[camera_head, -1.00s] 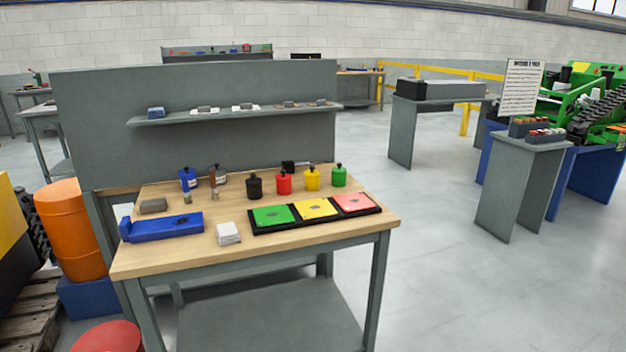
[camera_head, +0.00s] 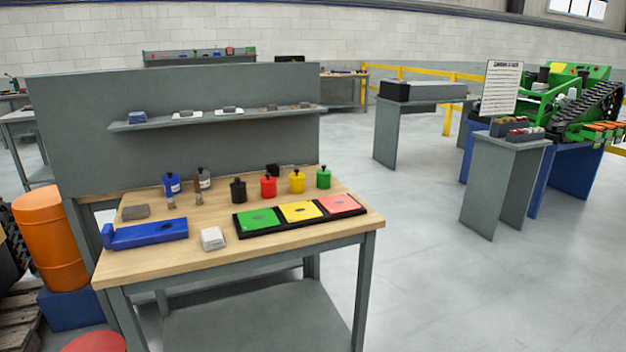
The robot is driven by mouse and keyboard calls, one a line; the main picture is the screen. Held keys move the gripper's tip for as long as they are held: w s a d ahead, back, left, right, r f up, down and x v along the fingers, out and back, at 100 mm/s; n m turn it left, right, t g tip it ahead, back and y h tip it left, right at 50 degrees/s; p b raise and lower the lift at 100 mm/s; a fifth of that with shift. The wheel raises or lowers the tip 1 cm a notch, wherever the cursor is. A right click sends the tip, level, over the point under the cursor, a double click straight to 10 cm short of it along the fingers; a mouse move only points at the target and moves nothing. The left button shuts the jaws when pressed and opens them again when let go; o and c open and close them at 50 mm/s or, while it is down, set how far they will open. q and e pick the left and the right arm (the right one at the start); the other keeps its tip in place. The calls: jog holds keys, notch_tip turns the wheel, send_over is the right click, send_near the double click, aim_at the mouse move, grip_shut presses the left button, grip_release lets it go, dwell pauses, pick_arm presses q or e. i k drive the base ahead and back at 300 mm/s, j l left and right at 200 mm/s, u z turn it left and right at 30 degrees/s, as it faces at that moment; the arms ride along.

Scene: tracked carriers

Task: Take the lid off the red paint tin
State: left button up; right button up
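The red paint tin (camera_head: 268,188) stands upright on the wooden workbench (camera_head: 160,254), between a black tin (camera_head: 238,191) and a yellow tin (camera_head: 297,182). A small dark knobbed top (camera_head: 268,175) sits on the red tin. A green tin (camera_head: 323,178) stands at the right end of the row. Neither of my grippers shows in the head view.
A black tray (camera_head: 302,222) with green, yellow and red panels lies in front of the tins. A blue tool (camera_head: 146,233), a white block (camera_head: 213,239) and a blue tin (camera_head: 171,185) are to the left. A grey back panel with a shelf (camera_head: 215,118) rises behind.

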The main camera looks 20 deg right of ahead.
aim_at(267, 180)
jog(key=i+l+u, duration=0.1)
jog(key=u, duration=0.3)
jog(key=l+u, duration=0.25)
jog(key=u, duration=0.15)
jog(key=i+l+u, duration=0.1)
jog(key=u, duration=0.3)
jog(key=l+u, duration=0.4)
jog(key=l, duration=1.3)
jog(key=k+l+u, duration=0.1)
jog(key=l, duration=0.6)
